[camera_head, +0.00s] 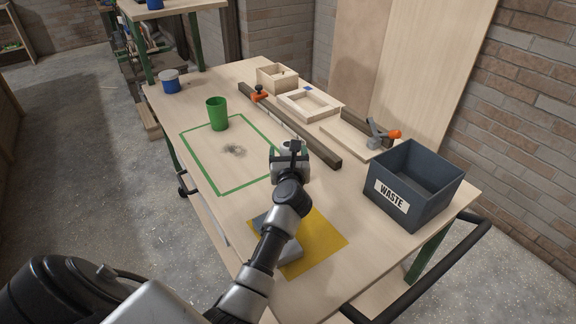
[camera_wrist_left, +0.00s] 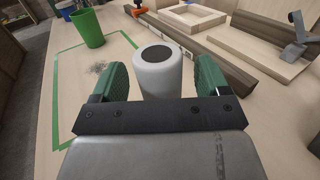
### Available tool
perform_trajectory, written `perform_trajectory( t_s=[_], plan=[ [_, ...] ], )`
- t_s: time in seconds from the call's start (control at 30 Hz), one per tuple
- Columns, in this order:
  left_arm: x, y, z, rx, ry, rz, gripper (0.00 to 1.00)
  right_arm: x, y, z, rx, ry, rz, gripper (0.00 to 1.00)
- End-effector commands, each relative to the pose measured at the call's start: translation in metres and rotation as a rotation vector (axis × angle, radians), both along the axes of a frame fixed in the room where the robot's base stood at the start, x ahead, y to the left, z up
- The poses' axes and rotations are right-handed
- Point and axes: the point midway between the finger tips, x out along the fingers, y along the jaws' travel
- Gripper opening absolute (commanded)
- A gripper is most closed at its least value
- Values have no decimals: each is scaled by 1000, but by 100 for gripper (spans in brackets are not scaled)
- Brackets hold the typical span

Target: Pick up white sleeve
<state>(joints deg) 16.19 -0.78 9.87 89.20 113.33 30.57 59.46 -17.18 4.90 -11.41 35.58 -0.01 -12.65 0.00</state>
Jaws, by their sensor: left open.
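The white sleeve (camera_wrist_left: 158,78) is a pale upright cylinder with a dark round opening at its top. In the left wrist view it stands between the two green-padded fingers of my left gripper (camera_wrist_left: 161,72), with a visible gap on each side. The gripper is open. In the head view my left gripper (camera_head: 290,158) is over the table's middle, beside the right edge of the green outline, and mostly hides the sleeve. My right gripper is not in view.
A long dark beam (camera_head: 318,150) lies to the right. A waste bin (camera_head: 412,190) stands at the right, and a yellow mat (camera_head: 322,246) lies nearer me, partly under my arm.

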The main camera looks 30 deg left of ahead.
Motion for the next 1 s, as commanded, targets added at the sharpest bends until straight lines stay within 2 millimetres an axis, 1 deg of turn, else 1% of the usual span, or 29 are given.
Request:
perform_trajectory(
  t_s=[0.1,0.3,0.37,0.4,0.67,0.87,0.93,1.0],
  plan=[
    [6,5,0,0,0,1,76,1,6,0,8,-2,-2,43],
    [6,5,0,0,0,0,76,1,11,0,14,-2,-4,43],
    [6,5,0,-1,1,0,68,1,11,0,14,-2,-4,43],
    [6,5,0,0,0,0,62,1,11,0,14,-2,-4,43],
    [6,5,0,-1,1,0,22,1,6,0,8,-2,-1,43],
    [6,5,0,0,0,0,21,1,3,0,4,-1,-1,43],
    [6,5,4,0,-1,1,21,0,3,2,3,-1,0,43],
    [6,5,12,-1,-2,1,21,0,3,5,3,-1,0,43]
  ],
)
